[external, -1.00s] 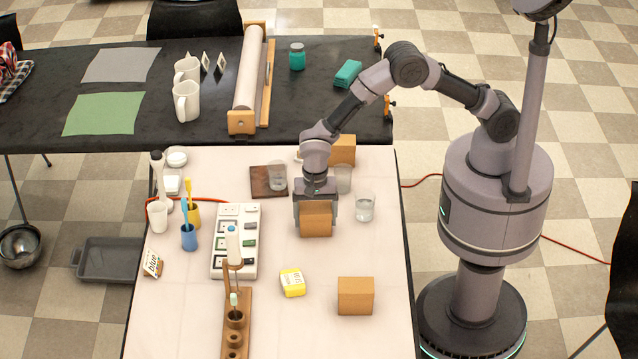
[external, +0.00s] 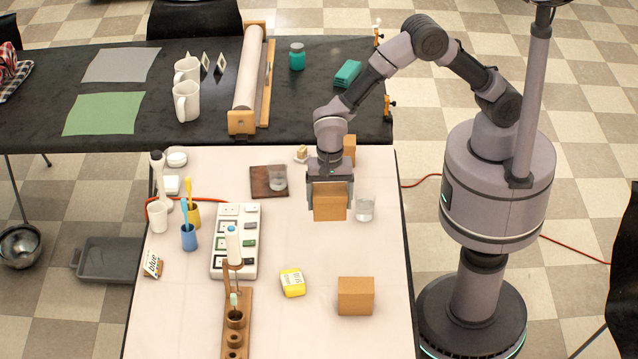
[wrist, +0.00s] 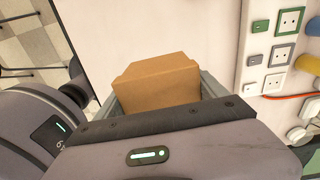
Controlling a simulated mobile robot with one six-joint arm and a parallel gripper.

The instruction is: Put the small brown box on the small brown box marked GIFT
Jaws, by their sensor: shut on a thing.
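My gripper (external: 330,190) is shut on a small brown box (external: 330,204) and holds it above the white table, left of a clear glass. The held box also shows between the jaws in the wrist view (wrist: 157,85). A second brown box (external: 356,296) sits alone at the front right of the table. A third brown box (external: 349,150) stands at the back, partly hidden behind my wrist. I cannot make out a GIFT marking on any box.
The clear glass (external: 365,208) stands close right of the held box. Another glass (external: 278,180) stands on a dark brown board (external: 260,181). A yellow pack (external: 292,282) lies left of the front box. The tabletop between the held box and the front box is clear.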

